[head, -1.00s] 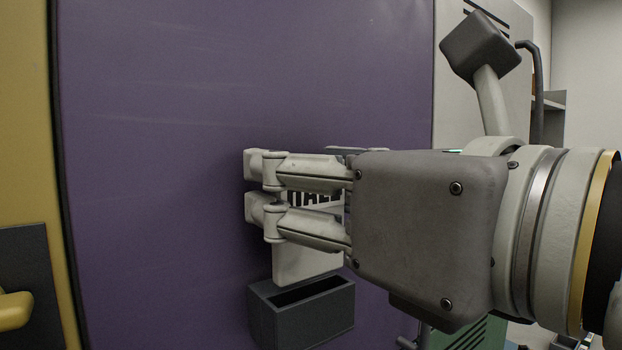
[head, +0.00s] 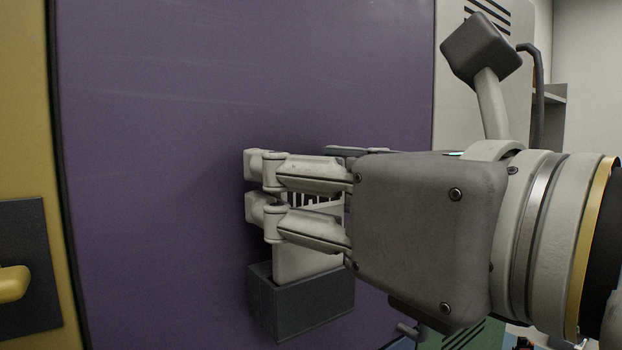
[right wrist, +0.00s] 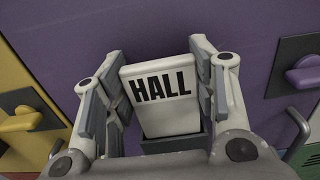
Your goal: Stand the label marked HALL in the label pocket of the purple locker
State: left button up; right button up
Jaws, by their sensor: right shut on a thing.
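The white label marked HALL (head: 305,262) is upright in my right gripper (head: 252,186), which is shut on its sides. The gripper partly covers its lettering in the head view; the word reads clearly on the label in the right wrist view (right wrist: 163,115). The dark grey label pocket (head: 305,306) is on the front of the purple locker (head: 250,80). The label's lower edge is at the pocket's mouth and goes out of sight behind its front wall; how deep it sits, I cannot tell. The pocket also shows under the label in the right wrist view (right wrist: 175,143). My left gripper is not in view.
A yellow locker (head: 22,120) with a yellow handle (head: 14,280) stands on the left. The purple locker has its own handle (right wrist: 304,74) right of the label. A pale locker (head: 450,70) stands on the right. The purple door above the gripper is clear.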

aim_at(312, 276)
jog(key=shift+f+b, duration=1.35)
jog(key=shift+f, duration=0.5)
jog(key=o, duration=1)
jog(key=shift+r, duration=0.1)
jog(key=shift+s+d, duration=0.1)
jog(key=shift+s, duration=0.1)
jog(key=v, duration=0.7)
